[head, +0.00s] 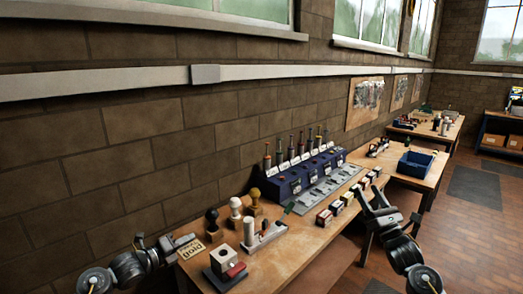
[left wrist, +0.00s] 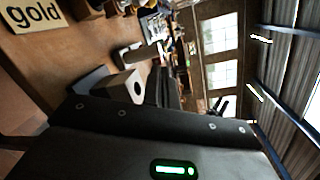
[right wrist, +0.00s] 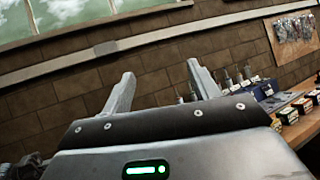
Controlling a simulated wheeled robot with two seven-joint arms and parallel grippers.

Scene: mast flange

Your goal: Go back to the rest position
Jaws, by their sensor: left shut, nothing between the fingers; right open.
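My left gripper (head: 184,243) is low at the left of the head view, beside the near end of the workbench (head: 290,256). Its fingers are together with nothing between them. In the left wrist view a pale block with a round hole (left wrist: 127,88) and a "gold" sign (left wrist: 34,14) show past it. My right gripper (head: 374,200) is at the right, by the bench's front edge. Its fingers are spread and empty, which the right wrist view also shows (right wrist: 160,82), with the brick wall behind them.
On the bench stand several knobbed stamps (head: 236,207), a blue rack with handled tools (head: 292,182), a grey plate (head: 325,188) and a row of small boxes (head: 337,207). A blue bin (head: 413,163) sits on a farther table. Open floor (head: 466,225) lies at the right.

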